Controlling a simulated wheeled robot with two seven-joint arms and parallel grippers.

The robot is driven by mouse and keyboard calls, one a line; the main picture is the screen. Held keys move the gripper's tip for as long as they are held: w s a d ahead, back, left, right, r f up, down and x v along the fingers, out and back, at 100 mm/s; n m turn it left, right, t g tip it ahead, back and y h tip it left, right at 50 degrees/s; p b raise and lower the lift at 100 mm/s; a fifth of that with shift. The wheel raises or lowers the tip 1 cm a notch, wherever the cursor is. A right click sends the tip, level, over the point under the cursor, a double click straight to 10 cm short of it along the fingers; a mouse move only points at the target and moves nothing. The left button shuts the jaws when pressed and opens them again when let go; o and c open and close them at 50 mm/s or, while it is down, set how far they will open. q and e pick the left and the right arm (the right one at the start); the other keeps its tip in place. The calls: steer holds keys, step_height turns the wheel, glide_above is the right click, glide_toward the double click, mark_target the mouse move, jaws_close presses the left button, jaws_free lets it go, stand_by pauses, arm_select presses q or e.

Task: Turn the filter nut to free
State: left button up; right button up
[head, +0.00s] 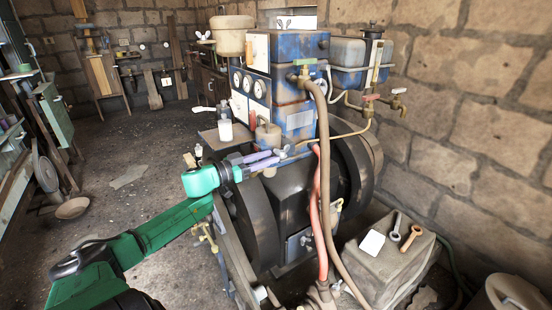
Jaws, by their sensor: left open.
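A blue engine (289,93) with gauges stands in the middle of the head view. A small tan canister (267,135), which looks like the filter, sits low on its front. I cannot make out the filter nut for certain; it is small or hidden near my gripper. My green left arm reaches in from the lower left. My left gripper (281,157) is open, its fingers pointing right across the lower end of the canister. I cannot tell whether the fingers touch anything. My right gripper is not in view.
Large dark flywheels (254,222) stand below my left gripper. A red hose (317,215) and a brown hose (325,150) hang just right of it. A grey block (388,262) with wrenches and a white card stands at lower right. Open floor (125,150) lies to the left.

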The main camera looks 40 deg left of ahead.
mark_target(277, 154)
arm_select(q)
steer(key=x, duration=0.3)
steer(key=shift+w, duration=0.2)
jaws_close()
